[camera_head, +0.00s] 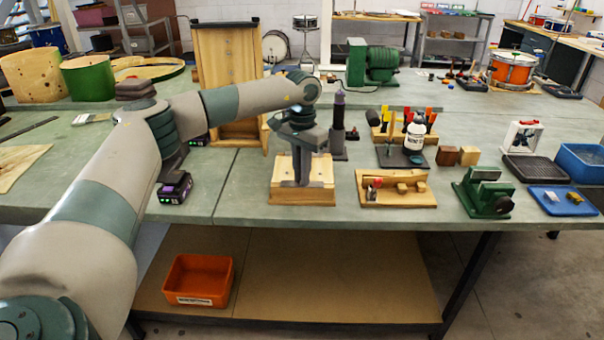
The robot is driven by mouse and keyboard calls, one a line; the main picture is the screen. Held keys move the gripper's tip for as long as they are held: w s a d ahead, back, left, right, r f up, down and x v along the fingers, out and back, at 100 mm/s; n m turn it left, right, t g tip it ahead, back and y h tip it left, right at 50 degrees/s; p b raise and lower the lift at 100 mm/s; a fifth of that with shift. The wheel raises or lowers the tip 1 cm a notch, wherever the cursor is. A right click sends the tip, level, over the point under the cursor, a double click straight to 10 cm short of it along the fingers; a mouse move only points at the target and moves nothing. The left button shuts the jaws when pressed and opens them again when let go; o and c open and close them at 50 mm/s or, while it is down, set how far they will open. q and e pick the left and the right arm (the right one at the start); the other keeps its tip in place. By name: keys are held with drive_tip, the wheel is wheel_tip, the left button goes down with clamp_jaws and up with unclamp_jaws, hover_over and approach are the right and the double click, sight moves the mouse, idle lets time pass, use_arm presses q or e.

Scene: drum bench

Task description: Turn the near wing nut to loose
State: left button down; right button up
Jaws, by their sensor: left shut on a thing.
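My left arm reaches in from the left, and its gripper (302,178) points down at a wooden stand (303,198) near the front edge of the bench. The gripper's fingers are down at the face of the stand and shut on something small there. By its place this is the near wing nut, but the fingers hide it, so I cannot see which way its wings point. The stand sits upright on the bench. My right gripper is not in view.
Right of the stand are a wooden fixture (410,199) with a red part, a green vise (484,193) and a blue tray (562,202). A dark post with a purple top (339,125) stands close behind. A black device (175,188) lies left. The bench front between is clear.

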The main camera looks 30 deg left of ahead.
use_arm(q)
drive_tip(key=shift+n, duration=0.5)
